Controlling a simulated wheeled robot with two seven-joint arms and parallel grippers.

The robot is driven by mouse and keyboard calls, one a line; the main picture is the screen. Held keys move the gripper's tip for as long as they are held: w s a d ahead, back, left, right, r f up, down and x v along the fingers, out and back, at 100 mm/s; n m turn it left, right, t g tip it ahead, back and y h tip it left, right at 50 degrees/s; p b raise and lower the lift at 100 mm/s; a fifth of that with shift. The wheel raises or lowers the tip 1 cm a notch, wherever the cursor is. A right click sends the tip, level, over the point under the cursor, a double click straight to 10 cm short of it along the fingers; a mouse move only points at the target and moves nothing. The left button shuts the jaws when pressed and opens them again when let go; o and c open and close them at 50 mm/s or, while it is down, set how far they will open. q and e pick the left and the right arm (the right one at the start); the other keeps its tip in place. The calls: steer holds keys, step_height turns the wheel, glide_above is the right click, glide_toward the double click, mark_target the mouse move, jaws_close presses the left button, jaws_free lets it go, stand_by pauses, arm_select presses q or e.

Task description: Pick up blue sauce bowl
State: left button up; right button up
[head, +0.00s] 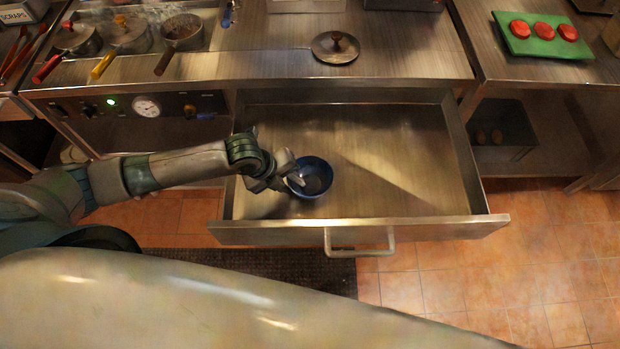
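The blue bowl (320,183) sits in the open drawer (400,160), left of its middle and near the drawer's front wall. My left gripper (291,177) reaches in from the left and is at the bowl's left rim. One pale finger shows over the inside of the bowl. The gripper partly hides that side of the rim, and I cannot tell whether the fingers are closed on it. The bowl looks upright. My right gripper is not in view.
The drawer's front has a metal handle (360,252), and the rest of the drawer is empty. A steel counter (420,50) with a round lidded item (335,46) overhangs the back. Pots (128,35) stand at left. A green board (543,38) holds red patties.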

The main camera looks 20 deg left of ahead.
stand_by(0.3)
arm_select(q)
jaws_close()
steer(key=shift+w+r+b, duration=0.1)
steer(key=shift+r+b, duration=0.35)
steer(key=shift+r, duration=0.45)
steer(key=shift+d+r+b, duration=0.25)
steer(key=shift+r+b, duration=0.3)
steer(key=shift+r, duration=0.7)
steer(key=s+d+r+b, duration=0.2)
steer(key=d+r, duration=0.4)
steer(key=d, duration=0.5)
steer(key=shift+r+b, duration=0.3)
steer(key=shift+r, duration=0.1)
